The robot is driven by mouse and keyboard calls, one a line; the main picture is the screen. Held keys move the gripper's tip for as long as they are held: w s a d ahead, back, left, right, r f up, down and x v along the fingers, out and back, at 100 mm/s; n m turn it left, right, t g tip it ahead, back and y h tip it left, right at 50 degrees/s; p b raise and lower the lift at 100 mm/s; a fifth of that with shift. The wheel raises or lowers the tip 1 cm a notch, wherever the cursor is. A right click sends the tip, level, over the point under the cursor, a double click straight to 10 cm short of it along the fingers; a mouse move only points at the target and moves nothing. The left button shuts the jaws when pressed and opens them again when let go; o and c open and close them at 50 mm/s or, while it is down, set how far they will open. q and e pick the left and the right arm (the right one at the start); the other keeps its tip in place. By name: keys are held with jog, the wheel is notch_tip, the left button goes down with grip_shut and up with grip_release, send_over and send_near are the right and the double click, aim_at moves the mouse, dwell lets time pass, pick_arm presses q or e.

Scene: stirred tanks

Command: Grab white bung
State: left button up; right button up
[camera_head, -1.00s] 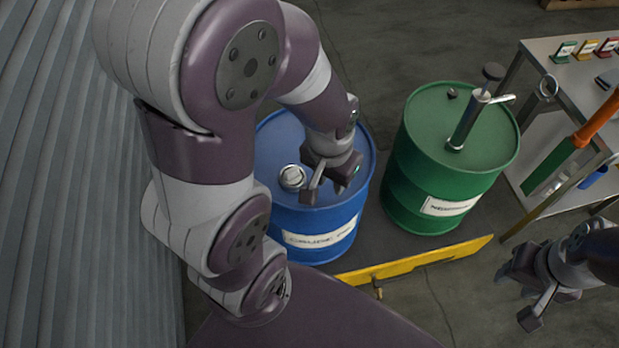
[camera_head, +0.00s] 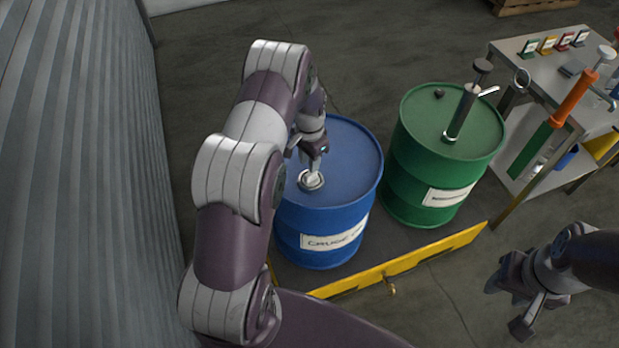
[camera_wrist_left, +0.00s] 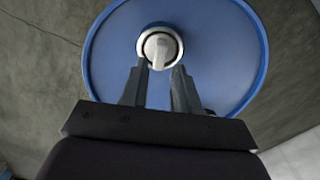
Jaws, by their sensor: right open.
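The white bung (camera_head: 312,178) sits in a pale ring on top of the blue drum (camera_head: 345,160), whose label reads "CRUDE" with the rest unclear. My left gripper (camera_head: 315,167) points down right at the bung. In the left wrist view the bung (camera_wrist_left: 160,47) lies just ahead of and between the tips of my left gripper (camera_wrist_left: 161,66). Its two fingers stand apart, and I see no clear grip on the bung. My right gripper (camera_head: 507,307) is open and empty at the lower right, over the floor.
A green drum (camera_head: 420,160) with a hand pump (camera_head: 462,112) stands right of the blue drum. A yellow barrier (camera_head: 405,262) runs in front of both drums. A metal table (camera_head: 520,60) stands at right. A corrugated wall (camera_head: 80,180) rises at left.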

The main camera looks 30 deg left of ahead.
aim_at(311, 178)
pick_arm(q)
jog(key=f, duration=0.4)
jog(key=f+p, duration=0.1)
jog(key=f, duration=0.1)
jog(key=shift+w+f, duration=0.1)
jog(key=shift+w, duration=0.15)
jog(key=shift+w+f, duration=0.1)
jog(key=shift+f, duration=0.05)
grip_shut()
